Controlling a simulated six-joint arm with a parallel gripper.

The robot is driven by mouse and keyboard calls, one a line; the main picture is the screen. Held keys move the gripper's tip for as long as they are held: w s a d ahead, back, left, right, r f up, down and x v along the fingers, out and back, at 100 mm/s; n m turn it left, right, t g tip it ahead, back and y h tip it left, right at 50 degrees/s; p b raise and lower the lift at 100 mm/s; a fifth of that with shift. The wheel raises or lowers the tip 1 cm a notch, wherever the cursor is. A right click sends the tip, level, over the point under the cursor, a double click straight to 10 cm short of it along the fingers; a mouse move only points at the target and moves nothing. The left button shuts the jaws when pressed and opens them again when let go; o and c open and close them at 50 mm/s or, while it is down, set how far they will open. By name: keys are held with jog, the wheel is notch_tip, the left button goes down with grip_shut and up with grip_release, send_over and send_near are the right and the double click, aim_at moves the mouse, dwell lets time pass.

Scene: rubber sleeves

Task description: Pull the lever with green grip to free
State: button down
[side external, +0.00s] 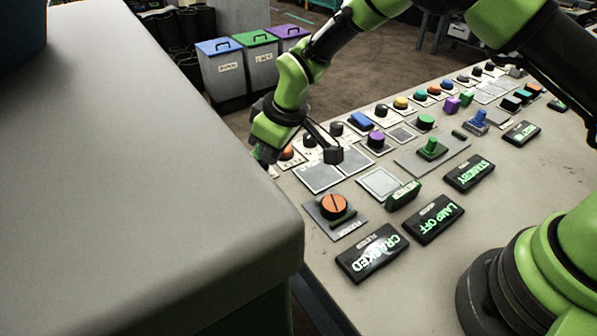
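An orange knob (334,206), a green block (403,195) and a blue lever-like control (479,119) share the crowded panel. A large grey block (150,180) fills the left foreground. Lidded bins (220,70) stand behind.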

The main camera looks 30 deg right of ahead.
jog(key=shift+s+d+f+g, duration=0.1)
jog(key=shift+s+f+g, duration=0.2)
jog(key=shift+s+f, duration=0.3)
notch_tip(320, 180, up, 8)
jog(key=shift+w+r, duration=0.15)
jog(key=shift+w, duration=0.1)
dwell(0.4)
